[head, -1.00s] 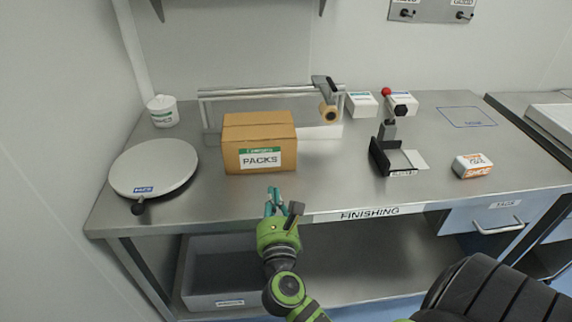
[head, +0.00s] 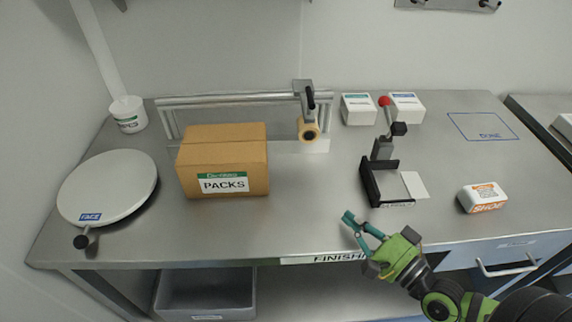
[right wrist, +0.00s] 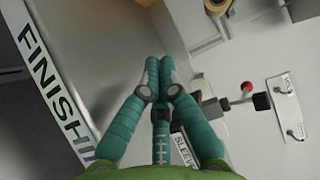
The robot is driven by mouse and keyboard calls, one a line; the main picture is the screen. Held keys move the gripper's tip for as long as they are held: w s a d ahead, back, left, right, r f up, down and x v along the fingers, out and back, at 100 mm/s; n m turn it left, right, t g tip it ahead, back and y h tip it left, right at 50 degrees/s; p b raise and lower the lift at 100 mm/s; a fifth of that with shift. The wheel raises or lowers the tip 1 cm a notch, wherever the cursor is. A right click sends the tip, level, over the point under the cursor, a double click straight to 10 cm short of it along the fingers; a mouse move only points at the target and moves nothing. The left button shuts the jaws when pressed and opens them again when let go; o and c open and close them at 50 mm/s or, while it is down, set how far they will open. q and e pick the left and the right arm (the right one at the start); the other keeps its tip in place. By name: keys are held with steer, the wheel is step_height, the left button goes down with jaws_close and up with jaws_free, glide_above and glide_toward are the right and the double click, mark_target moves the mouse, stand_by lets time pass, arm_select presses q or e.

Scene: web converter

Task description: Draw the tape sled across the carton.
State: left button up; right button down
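The carton (head: 220,162), brown with a green-and-white PACKS label, stands closed on the steel bench at left centre in the head view. Behind it runs a metal rail (head: 230,101). The tape sled, a grey carriage (head: 303,92) with a tan tape roll (head: 309,131), sits on the rail to the right of the carton, apart from it. My right gripper (head: 354,224) is above the bench's front edge, in front and right of the sled. My left gripper is out of view.
A round turntable (head: 110,187) with a knob is at left. A black fixture (head: 375,185) with a red-ball lever stands right of the sled. Bare bench lies between carton and fixture.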

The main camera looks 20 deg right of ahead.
steer(key=x, duration=0.2)
steer(key=shift+w+a+r, duration=0.1)
steer(key=shift+w+r, duration=0.1)
steer(key=shift+w, duration=0.15)
steer(key=p+x, duration=0.2)
steer(key=x, duration=0.5)
steer(key=p+x, duration=0.1)
steer(key=x, duration=0.8)
steer(key=shift+w, duration=0.15)
steer(key=shift+w+a+p, duration=0.25)
steer(key=shift+a+p, duration=0.15)
steer(key=shift+a, duration=0.15)
steer(key=shift+w+a+p, duration=0.25)
steer(key=shift+a+p, duration=0.15)
steer(key=shift+a, duration=0.2)
steer(key=shift+w+a+f, duration=0.1)
steer(key=shift+w+a, duration=0.1)
steer(key=shift+a, duration=0.4)
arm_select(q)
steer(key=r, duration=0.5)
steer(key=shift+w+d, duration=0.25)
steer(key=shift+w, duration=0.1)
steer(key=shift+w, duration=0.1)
arm_select(e)
steer(key=shift+w+a, duration=0.4)
steer(key=shift+a, duration=0.4)
steer(key=shift+d+f, duration=0.1)
